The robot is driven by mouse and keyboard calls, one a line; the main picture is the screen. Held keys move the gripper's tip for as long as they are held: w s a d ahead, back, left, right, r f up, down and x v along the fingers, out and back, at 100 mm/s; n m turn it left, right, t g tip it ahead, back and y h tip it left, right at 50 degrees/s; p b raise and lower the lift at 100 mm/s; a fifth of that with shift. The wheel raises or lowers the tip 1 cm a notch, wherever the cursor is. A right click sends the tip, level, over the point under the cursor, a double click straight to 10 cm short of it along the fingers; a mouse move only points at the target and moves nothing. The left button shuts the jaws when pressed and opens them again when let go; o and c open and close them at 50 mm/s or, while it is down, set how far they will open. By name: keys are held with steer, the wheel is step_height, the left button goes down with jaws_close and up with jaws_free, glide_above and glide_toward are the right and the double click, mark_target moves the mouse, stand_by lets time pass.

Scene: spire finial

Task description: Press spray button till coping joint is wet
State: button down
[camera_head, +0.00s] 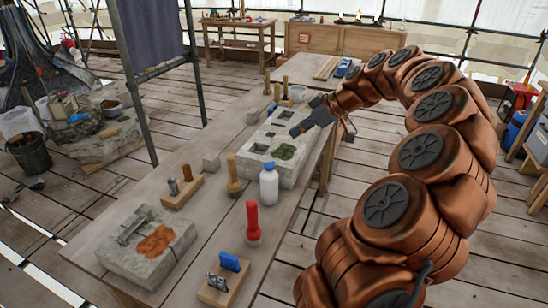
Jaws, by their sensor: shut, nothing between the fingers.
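My gripper (298,131), dark, reaches in from the right at the end of my copper-coloured arm. Its fingers are shut and empty over the right side of a pale stone block (262,173). This block has square recesses and a green mossy patch (284,151). A white bottle with a blue cap (269,187) stands upright at the block's near edge. A red bottle-like object (252,222) stands nearer the front. I cannot make out a spray button on either. I cannot tell which seam is the coping joint, or whether any stone is wet.
Another stone block (150,270) with an orange patch lies on the bench (205,228) at front left. Wooden holders with small tools (182,188), a wooden-handled tool (233,172) and a blue item on a wooden base (229,262) stand nearby. A dark metal post (138,95) rises left of the bench.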

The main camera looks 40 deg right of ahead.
steer(key=shift+w, duration=0.1)
steer(key=p, duration=0.4)
glide_above(271, 165)
steer(key=f, duration=0.6)
steer(key=shift+s+d+f, duration=0.2)
steer(key=shift+d+f, duration=0.1)
steer(key=shift+f, duration=0.1)
step_height(271, 165, down, 3)
steer(key=shift+f+p, duration=0.1)
steer(key=shift+p, duration=0.55)
steer(key=shift+f, duration=0.55)
steer(key=shift+f, duration=0.1)
steer(key=f+b, duration=0.1)
steer(key=b, duration=0.3)
steer(key=shift+f, duration=0.4)
steer(key=shift+b, duration=0.3)
